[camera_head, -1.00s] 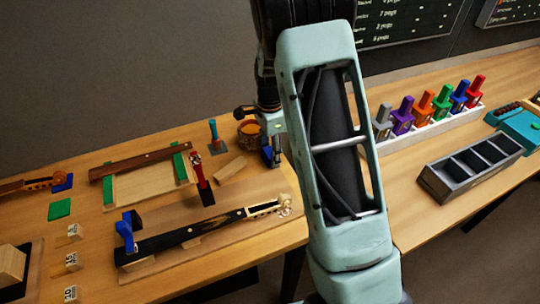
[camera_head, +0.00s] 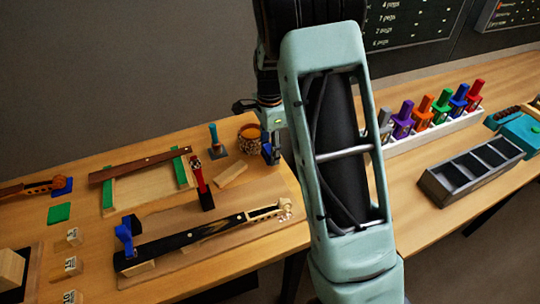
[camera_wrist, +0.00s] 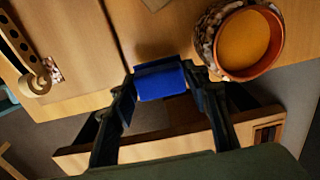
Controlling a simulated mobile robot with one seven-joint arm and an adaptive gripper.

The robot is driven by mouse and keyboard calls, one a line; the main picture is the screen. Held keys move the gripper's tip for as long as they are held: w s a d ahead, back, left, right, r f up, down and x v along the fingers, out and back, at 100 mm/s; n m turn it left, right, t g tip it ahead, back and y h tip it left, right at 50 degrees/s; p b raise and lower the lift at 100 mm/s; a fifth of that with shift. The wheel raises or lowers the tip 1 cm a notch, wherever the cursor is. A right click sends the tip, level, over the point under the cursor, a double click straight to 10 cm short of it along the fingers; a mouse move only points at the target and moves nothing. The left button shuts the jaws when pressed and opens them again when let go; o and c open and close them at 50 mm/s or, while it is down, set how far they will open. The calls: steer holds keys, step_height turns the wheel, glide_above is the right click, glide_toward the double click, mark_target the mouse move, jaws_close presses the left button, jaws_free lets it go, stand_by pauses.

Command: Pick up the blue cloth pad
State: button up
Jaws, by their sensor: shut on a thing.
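My gripper (camera_wrist: 160,88) is shut on the blue cloth pad (camera_wrist: 160,80), which sits between the two fingertips in the wrist view. In the head view the gripper (camera_head: 262,132) is beside the right side of the round pot, with a small blue part of the pad (camera_head: 267,152) showing at its lower end. In the wrist view the pad appears over the bench edge, but its height above the bench is hard to tell. My arm hides part of the area behind it.
The patterned pot (camera_wrist: 243,42) stands close to the gripper. Violin necks (camera_head: 200,232), a wooden block (camera_head: 230,174) and a green pad (camera_head: 59,213) lie on the left bench. Another blue pad (camera_head: 62,188) is at far left. A dark compartment tray (camera_head: 440,187) stands on the right bench.

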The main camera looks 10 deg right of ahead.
steer(key=s+d+r+b, duration=0.1)
steer(key=s+r, duration=0.9)
steer(key=s, duration=0.4)
steer(key=o, duration=0.4)
steer(key=c, duration=0.4)
steer(key=shift+o, duration=0.2)
